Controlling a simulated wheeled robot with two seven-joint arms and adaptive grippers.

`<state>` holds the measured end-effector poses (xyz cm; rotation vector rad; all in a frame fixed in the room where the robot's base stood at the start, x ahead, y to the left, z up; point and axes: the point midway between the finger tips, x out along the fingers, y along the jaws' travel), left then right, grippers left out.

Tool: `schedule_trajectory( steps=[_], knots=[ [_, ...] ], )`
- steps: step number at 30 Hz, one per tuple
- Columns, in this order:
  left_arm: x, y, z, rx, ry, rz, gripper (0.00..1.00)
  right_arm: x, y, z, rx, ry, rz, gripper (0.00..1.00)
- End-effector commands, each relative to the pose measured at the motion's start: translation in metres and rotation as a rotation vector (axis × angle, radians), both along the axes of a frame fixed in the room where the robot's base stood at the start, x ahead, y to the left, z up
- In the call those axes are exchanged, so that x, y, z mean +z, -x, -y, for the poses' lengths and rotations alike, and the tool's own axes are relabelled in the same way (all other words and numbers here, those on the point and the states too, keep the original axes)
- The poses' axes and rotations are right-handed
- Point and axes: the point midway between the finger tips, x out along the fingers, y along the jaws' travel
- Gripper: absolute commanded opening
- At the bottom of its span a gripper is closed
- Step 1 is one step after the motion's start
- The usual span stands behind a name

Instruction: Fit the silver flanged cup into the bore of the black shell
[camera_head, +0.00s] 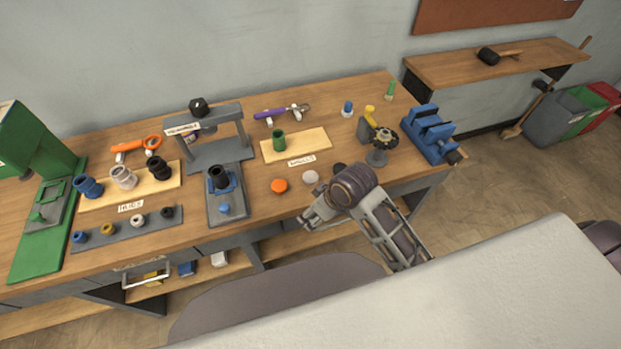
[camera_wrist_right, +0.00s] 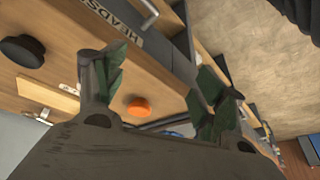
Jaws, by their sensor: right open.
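A silver flanged cup (camera_head: 137,220) sits in a row of small cups on a grey strip at the table's front left. A black shell (camera_head: 218,178) stands upright in a blue holder on the grey press base. Another black shell (camera_head: 158,168) stands on the wooden board at left, beside a silver and a blue one. My right gripper (camera_head: 312,214) is open and empty at the table's front edge, right of the press and apart from the cup and both shells. Its green-padded fingers (camera_wrist_right: 165,82) show with nothing between them in the wrist view. My left gripper is not in view.
An orange disc (camera_head: 279,185) and a white disc (camera_head: 310,177) lie near my right gripper. The grey press frame (camera_head: 203,120) stands behind the clamped shell. A blue vise (camera_head: 431,134) is at the right end. A wooden board (camera_head: 310,143) holds a green cylinder.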

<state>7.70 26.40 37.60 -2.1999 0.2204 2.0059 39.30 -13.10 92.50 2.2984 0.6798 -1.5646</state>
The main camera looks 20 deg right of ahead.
Motion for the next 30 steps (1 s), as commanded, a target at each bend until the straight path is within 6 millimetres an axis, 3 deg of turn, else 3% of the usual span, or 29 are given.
schedule_trajectory(
  steps=[15,30],
  knots=[
    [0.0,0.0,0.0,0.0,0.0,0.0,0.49,0.024,-0.036,-0.048,0.325,0.026,0.019,0.71],
    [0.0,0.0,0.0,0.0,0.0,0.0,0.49,0.04,-0.065,-0.06,0.581,0.112,-0.005,0.71]
  ],
)
